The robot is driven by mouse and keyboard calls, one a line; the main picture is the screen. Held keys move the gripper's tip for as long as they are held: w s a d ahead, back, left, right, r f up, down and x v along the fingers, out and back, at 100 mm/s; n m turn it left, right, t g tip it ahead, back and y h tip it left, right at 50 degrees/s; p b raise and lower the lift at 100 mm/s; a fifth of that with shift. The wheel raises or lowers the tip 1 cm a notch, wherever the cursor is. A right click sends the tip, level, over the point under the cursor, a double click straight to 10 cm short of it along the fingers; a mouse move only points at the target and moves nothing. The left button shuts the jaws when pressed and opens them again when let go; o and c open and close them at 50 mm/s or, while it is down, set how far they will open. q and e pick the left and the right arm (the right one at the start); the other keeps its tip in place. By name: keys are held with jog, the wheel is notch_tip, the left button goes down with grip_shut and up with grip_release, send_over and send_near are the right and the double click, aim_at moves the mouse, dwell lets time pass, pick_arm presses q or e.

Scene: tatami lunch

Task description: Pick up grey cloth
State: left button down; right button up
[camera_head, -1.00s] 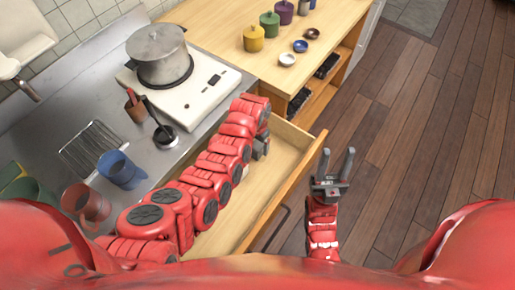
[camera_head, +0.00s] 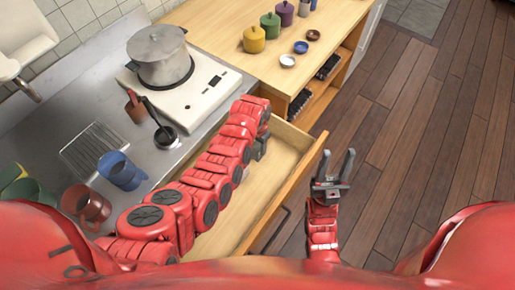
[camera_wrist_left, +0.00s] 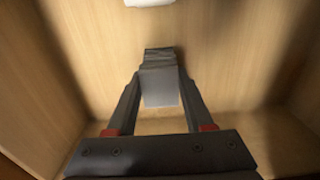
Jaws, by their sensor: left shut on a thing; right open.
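The grey cloth (camera_wrist_left: 160,88) is a small folded piece between the fingertips of my left gripper (camera_wrist_left: 160,72) in the left wrist view. The gripper is shut on it, inside the open wooden drawer (camera_head: 286,160). In the head view my left gripper (camera_head: 261,148) points down into the drawer, and the cloth is hidden there. I cannot tell whether the cloth touches the drawer floor. My right gripper (camera_head: 337,163) is open and empty, outside the drawer on its right, above the dark wooden floor.
A steel pot (camera_head: 160,55) stands on the white stove (camera_head: 200,88). A blue mug (camera_head: 121,170), a red mug (camera_head: 87,205) and a wire rack (camera_head: 91,147) are on the steel counter. Several coloured jars and small bowls stand on the wooden counter. A white object (camera_wrist_left: 150,2) shows in the drawer.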

aim_at(258, 148)
pick_arm(q)
jog(key=shift+r, duration=0.15)
jog(key=shift+r+b, duration=0.35)
jog(key=shift+r, duration=0.15)
jog(key=shift+s+d+r+b, duration=0.1)
jog(key=shift+s+r+b, duration=0.1)
jog(key=shift+r, duration=0.3)
jog(key=shift+s+r+b, duration=0.2)
jog(key=shift+r, duration=0.3)
jog(key=s+r+p, duration=0.1)
jog(key=s+p, duration=0.3)
jog(key=s, duration=1.1)
jog(key=shift+s+r, duration=0.15)
jog(key=shift+r, duration=0.2)
